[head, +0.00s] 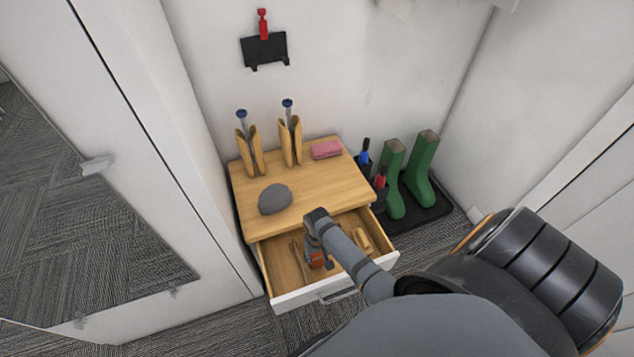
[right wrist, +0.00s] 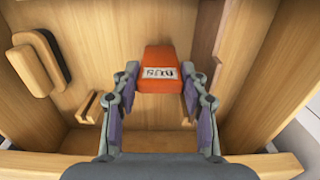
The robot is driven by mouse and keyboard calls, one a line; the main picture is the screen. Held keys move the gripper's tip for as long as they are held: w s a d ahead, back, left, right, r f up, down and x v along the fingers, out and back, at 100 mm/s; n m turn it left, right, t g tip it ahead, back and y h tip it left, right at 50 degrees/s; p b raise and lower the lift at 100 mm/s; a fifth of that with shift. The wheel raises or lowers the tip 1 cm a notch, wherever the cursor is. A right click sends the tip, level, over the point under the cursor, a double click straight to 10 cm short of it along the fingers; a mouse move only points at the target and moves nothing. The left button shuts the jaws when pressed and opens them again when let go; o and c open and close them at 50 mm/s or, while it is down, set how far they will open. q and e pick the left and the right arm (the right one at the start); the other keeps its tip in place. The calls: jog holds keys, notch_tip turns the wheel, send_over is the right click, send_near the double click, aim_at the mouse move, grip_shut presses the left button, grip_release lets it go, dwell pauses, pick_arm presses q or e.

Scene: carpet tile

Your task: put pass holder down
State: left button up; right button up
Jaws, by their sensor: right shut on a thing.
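The pass holder (right wrist: 158,72) is an orange-red block-like case with a white label reading "BUS". My right gripper (right wrist: 160,82) is shut on it, with a finger on each side. My left gripper is not in view.
In the drawer lie a wooden brush (head: 362,240) to the right and a thin wooden item (head: 298,260) to the left. The cabinet top (head: 322,185) bears a grey rounded thing (head: 275,199), a pink cloth (head: 326,149) and boot shapers. Green boots (head: 394,180) stand to the right.

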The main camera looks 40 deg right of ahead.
jog(key=o, duration=0.7)
jog(key=shift+f, duration=0.1)
jog(key=shift+r, duration=0.4)
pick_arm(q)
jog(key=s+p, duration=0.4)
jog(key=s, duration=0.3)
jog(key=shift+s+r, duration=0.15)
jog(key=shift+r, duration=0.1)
pick_arm(e)
notch_tip(320, 180, up, 12)
jog(key=shift+f, duration=0.25)
